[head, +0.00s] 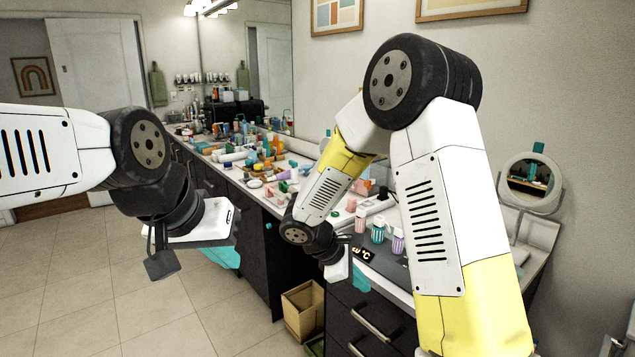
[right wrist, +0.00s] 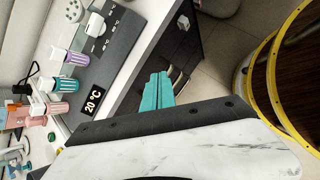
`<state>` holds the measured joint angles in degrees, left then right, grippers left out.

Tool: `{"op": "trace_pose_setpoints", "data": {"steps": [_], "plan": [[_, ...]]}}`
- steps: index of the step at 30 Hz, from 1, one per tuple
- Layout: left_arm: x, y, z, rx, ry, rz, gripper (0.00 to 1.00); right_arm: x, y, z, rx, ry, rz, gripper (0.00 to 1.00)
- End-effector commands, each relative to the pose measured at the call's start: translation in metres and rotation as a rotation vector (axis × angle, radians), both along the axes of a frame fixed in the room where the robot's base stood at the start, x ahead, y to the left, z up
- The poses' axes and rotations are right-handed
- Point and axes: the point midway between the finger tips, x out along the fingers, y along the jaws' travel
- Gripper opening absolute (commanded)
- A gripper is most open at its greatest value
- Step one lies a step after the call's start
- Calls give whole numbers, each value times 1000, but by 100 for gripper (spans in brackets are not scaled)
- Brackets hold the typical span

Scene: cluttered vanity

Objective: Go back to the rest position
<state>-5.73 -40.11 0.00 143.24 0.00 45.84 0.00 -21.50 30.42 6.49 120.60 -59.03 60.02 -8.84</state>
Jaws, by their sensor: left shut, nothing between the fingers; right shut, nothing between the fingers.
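My left gripper (head: 226,257) shows its teal fingers at the left of the head view, in the air over the tiled floor in front of the dark cabinets. It is shut and empty, partly hidden behind its own white and black hand. My right gripper (head: 361,281) hangs in front of the drawers, just off the counter's front edge, shut and empty. Its teal fingers also show close together in the right wrist view (right wrist: 157,92), beside the dark drawer front. Neither gripper visibly touches anything.
A long counter (head: 300,208) carries many bottles and jars. Purple and teal striped cups (head: 378,230) and a dark panel reading a temperature (right wrist: 93,101) lie near my right arm. A round mirror (head: 532,182) stands at right, a wooden bin (head: 303,309) below. Floor at left is clear.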

Motion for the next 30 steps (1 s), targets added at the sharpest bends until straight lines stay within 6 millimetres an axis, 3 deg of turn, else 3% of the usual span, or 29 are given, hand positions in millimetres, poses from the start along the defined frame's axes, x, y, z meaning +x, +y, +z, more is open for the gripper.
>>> {"op": "trace_pose_setpoints", "data": {"steps": [1,6,15,24,30], "plan": [[0,0,0,0,0,0,0,-9,-12,22,56,-38,-82,0],[0,0,0,0,0,0,0,-49,-35,73,250,-139,-340,0],[0,0,0,0,0,0,0,-120,-49,143,647,-339,-755,0],[0,0,0,0,0,0,0,-172,-41,193,1046,-513,-1057,0],[0,0,0,0,0,0,0,-185,-36,206,1167,-557,-1130,0]]}}
